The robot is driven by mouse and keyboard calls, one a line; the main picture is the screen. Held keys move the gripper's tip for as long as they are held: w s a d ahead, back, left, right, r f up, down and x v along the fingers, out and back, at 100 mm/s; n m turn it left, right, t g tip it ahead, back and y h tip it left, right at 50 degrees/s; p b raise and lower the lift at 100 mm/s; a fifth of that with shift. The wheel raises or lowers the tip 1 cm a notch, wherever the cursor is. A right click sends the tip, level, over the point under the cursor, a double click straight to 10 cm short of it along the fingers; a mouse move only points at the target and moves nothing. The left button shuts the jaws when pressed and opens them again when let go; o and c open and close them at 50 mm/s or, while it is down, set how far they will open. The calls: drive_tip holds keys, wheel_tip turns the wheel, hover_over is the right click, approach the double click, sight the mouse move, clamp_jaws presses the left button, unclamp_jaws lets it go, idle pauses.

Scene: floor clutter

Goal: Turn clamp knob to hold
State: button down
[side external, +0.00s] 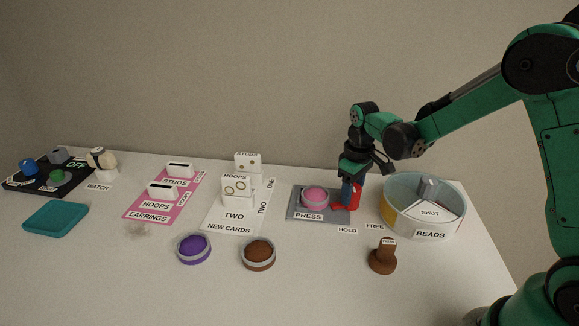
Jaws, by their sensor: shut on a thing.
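The press stand (302,206) is a grey plate labelled PRESS, with a pink round piece (314,196) on it. At its right edge is the red clamp knob (355,194), partly hidden by my gripper. A flat red part reaches left from the knob's foot, close to the pink piece; whether they touch is unclear. My gripper (350,188) points down over the knob, its fingers shut on it. The HOLD label (347,230) lies in front of the knob, and the FREE label (375,226) lies to the right of HOLD.
A round clear-lidded BEADS box (428,233) stands close right of my gripper. A brown stamp (382,258) and purple (193,247) and brown (258,253) discs sit in front. White cards and pink earring mats lie left. The front table is mostly clear.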

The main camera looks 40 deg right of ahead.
drive_tip(key=shift+m, duration=2)
drive_tip(key=shift+c, duration=1.7)
unclamp_jaws()
drive_tip(key=shift+r, duration=2.8)
drive_tip(key=s+a+r+n+t, duration=0.1)
drive_tip(key=s+a+r+t, duration=0.4)
drive_tip(key=s+a+t, duration=0.2)
drive_tip(key=shift+s+a+r+n, duration=0.2)
drive_tip(key=shift+s+r+n, duration=0.2)
drive_tip(key=shift+s, duration=0.75)
